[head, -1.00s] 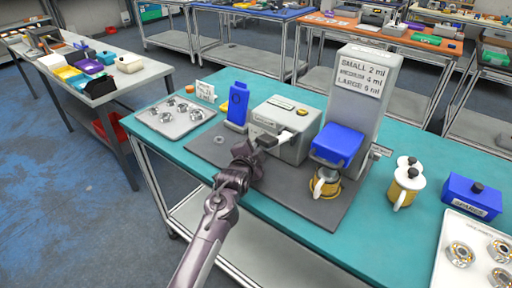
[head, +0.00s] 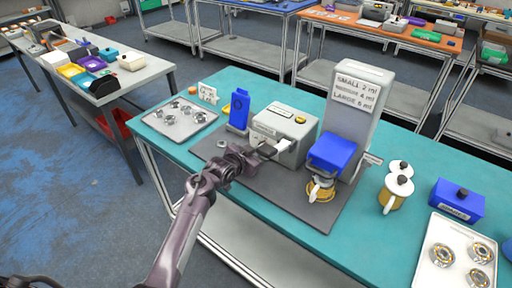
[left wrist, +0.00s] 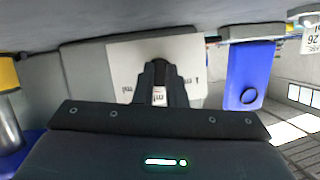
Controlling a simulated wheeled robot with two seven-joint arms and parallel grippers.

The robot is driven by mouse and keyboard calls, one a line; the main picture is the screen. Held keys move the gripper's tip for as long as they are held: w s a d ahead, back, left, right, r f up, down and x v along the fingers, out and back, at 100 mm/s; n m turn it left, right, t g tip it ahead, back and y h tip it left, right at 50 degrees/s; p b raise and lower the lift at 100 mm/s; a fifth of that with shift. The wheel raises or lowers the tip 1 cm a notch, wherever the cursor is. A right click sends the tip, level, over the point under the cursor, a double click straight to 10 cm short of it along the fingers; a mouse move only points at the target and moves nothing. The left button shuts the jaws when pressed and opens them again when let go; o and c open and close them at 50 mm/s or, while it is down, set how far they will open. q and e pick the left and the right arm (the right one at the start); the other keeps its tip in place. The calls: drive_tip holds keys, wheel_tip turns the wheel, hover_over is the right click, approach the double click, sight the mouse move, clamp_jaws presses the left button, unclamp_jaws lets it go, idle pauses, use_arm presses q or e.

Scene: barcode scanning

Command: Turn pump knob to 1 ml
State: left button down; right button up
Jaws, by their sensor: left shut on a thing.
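The pump (head: 270,122) is a grey box with a yellow button on top, standing on the dark mat of the teal table. My left gripper (head: 276,148) is at its front face, by a small white part (head: 285,141), probably the knob. In the left wrist view the fingers (left wrist: 160,88) are shut on a narrow white piece (left wrist: 158,96) with lettering. Behind them is a white label panel (left wrist: 120,62), whose "ml" marks are mostly hidden. I cannot read the setting. My right gripper is not in view.
A blue stand (head: 239,110) is left of the pump. A tall grey dispenser (head: 357,105) with a blue head (head: 330,152) is close on its right. A tray of metal parts (head: 180,118) lies at left; white-lidded containers (head: 396,190) stand at right.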

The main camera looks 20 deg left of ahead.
use_arm(q)
drive_tip(key=n+h+p, duration=0.1)
drive_tip(key=n, duration=0.1)
drive_tip(key=shift+a+r+n+g+h+p, duration=0.1)
drive_tip(key=shift+n+g+h+p, duration=0.2)
drive_tip(key=shift+h, duration=0.1)
drive_tip(key=shift+w+a+n+h, duration=0.1)
drive_tip(key=shift+n+h, duration=0.4)
drive_tip(key=shift+n, duration=0.4)
drive_tip(key=shift+f+n+h, duration=0.2)
drive_tip(key=shift+n+h, duration=0.7)
drive_tip(key=shift+n, duration=0.3)
drive_tip(key=n+h+b, duration=0.1)
drive_tip(key=n, duration=0.2)
drive_tip(key=shift+a+h, duration=0.1)
drive_tip(key=shift+h, duration=0.3)
drive_tip(key=c, duration=1.5)
unclamp_jaws()
